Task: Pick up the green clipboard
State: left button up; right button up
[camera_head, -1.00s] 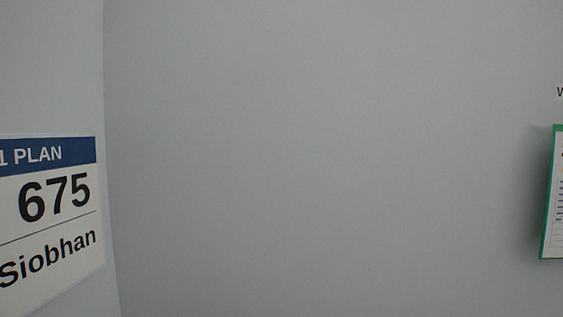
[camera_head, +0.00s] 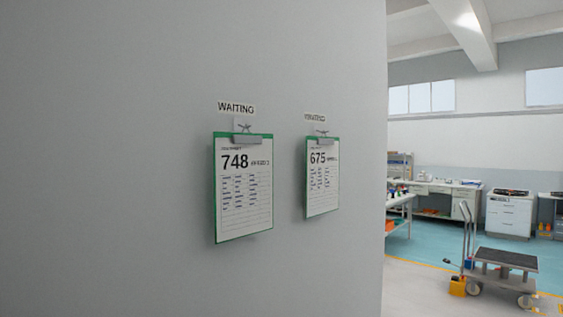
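Two green clipboards hang on the grey wall, each from a hook under a "WAITING" label. The nearer clipboard (camera_head: 244,190) holds a white sheet marked 748. The farther clipboard (camera_head: 322,180), to its right, holds a sheet marked 675. Both have a metal clip at the top and a green edge around the paper. Both hang upright and apart from each other. Neither of my grippers shows in the head view.
The grey wall (camera_head: 110,160) fills the left and ends just right of the clipboards.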

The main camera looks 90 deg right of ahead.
aim_at(322, 152)
jog(key=i+z, duration=0.2)
jog(key=z, duration=2.7)
